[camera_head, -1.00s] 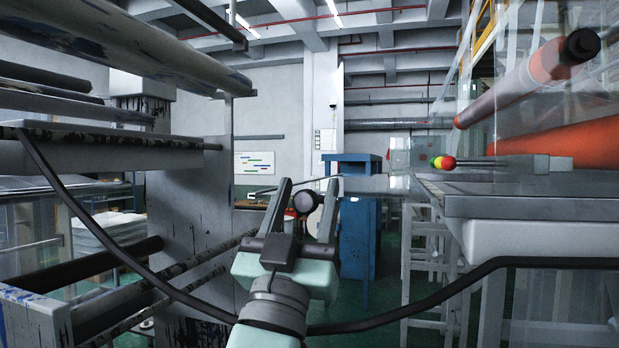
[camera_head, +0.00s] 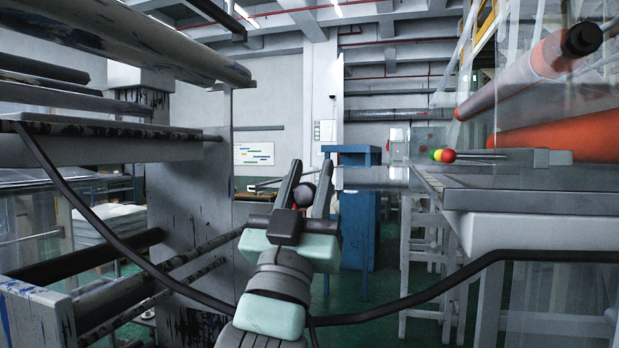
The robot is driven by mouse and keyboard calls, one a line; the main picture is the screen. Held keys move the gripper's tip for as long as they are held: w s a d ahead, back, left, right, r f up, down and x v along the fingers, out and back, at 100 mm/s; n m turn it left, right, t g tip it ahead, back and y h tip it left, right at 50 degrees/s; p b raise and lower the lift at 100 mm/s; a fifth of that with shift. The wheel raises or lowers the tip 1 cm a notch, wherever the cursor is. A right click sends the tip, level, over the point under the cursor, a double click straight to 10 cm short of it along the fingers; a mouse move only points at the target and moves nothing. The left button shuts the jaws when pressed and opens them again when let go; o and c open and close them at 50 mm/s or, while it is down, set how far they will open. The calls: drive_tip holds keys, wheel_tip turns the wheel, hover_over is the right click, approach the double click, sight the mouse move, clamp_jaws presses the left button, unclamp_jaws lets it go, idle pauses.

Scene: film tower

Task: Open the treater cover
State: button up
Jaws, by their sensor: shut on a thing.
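My gripper (camera_head: 311,176) is near the middle of the view, seen from behind, with its two grey fingers pointing up and away. A dark round knob (camera_head: 303,194) sits between the fingers, and they are shut on it. The finger bases and the dark palm piece hide the lower part of the knob and whatever it is fixed to. I cannot tell which part in view is the treater cover.
A grey metal table (camera_head: 530,200) stands at right, with a rod ending in coloured balls (camera_head: 441,155) above it. Orange rollers (camera_head: 565,135) are behind it. A blue cabinet (camera_head: 357,235) stands beyond my gripper. A machine frame with rollers (camera_head: 190,210) fills the left.

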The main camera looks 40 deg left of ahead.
clamp_jaws()
idle(0.8)
